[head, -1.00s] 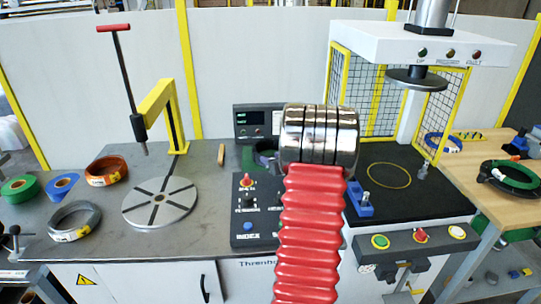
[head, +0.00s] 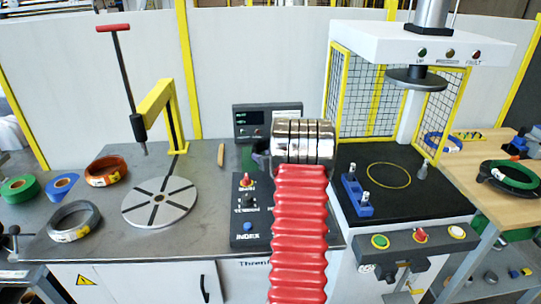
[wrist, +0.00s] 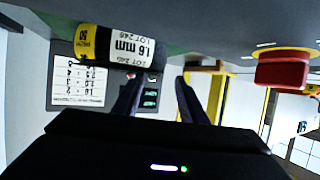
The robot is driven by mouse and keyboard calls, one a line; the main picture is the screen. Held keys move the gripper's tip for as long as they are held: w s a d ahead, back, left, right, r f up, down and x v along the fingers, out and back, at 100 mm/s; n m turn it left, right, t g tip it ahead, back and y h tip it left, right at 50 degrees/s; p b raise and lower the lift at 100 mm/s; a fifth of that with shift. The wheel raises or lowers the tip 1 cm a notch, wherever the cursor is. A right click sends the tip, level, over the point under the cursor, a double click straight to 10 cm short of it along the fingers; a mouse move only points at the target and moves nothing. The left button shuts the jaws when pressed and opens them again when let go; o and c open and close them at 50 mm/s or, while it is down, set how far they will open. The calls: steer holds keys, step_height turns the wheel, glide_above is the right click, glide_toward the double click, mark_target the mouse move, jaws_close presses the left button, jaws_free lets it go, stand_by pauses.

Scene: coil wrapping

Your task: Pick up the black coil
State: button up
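In the wrist view, a yellow and white label reading 1.6 mm (wrist: 115,46) sits close at upper left. It seems to be on a dark coil, whose ring I cannot make out. In the head view, a dark shape (head: 262,160) shows just left of my wrist; I cannot tell whether it is that coil or part of my gripper. My gripper (wrist: 157,88) has its two dark fingers apart in the wrist view, with nothing visible between them. My red and chrome arm hides most of this spot in the head view.
A grey coil (head: 75,222), an orange coil (head: 107,171) and a slotted turntable (head: 160,202) are at left. A control box (head: 246,215) and a display (head: 268,122) stand near my arm. A blue fixture (head: 356,194) and caged press (head: 412,85) are at right.

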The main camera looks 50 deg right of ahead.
steer(key=shift+w, duration=0.15)
steer(key=shift+x, duration=2.65)
steer(key=shift+c, duration=0.4)
jaws_close()
steer(key=shift+f, duration=0.1)
steer(key=shift+a+f, duration=0.1)
steer(key=shift+f, duration=0.15)
steer(key=shift+r, duration=0.2)
